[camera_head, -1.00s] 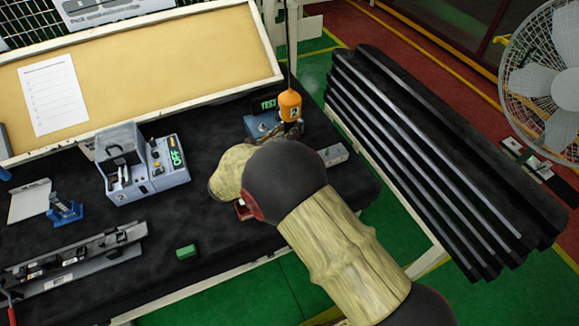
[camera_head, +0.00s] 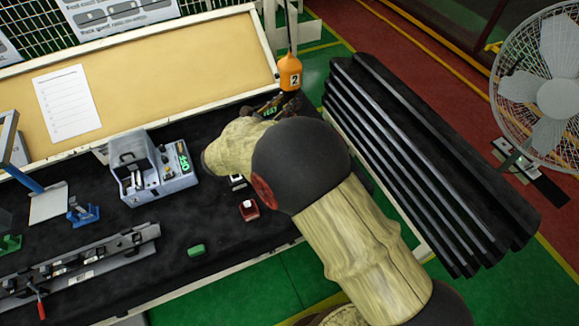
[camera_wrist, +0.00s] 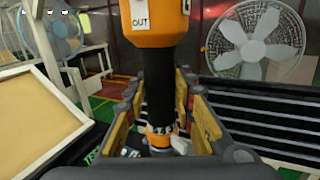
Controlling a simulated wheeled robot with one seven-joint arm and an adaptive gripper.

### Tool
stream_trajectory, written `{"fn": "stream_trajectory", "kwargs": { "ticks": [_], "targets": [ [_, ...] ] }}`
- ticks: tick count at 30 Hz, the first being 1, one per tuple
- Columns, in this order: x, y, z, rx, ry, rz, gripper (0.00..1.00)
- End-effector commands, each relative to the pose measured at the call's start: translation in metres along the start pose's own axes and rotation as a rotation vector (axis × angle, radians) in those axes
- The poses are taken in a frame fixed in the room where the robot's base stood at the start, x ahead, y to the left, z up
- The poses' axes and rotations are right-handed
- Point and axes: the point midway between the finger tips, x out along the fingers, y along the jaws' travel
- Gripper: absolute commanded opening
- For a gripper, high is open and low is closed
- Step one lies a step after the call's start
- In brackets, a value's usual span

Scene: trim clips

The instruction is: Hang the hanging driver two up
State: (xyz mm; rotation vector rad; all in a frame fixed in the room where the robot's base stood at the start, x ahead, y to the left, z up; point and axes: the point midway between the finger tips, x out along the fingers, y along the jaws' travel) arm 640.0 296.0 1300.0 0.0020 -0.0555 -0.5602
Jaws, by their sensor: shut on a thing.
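The hanging driver two has an orange upper part (camera_head: 289,72) with a "2" label, in the head view at the top centre. It hangs upright under a dark cable over the far right end of the black table. In the wrist view its orange top (camera_wrist: 155,22) has an "OUT" label, and its black body (camera_wrist: 158,85) runs down to an orange band. My gripper (camera_wrist: 165,105) is shut on the black body, with yellow-padded fingers on both sides. In the head view my gripper (camera_head: 274,104) is just below the orange part, partly hidden by my wrist.
A grey station (camera_head: 155,172) with a green display stands on the table (camera_head: 205,235). Left of it are a blue clip (camera_head: 83,212) and a long rail fixture (camera_head: 80,268). A red fixture (camera_head: 249,210) lies near my arm. Stacked black strips (camera_head: 420,160) and a fan (camera_head: 548,95) stand right.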

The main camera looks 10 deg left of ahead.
Motion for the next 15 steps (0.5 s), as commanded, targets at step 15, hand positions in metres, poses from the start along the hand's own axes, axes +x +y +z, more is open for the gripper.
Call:
{"fn": "stream_trajectory", "kwargs": {
  "ticks": [15],
  "targets": [
    [-0.018, 0.052, 0.038, -0.008, 0.0, 0.003, 0.0]
  ]
}}
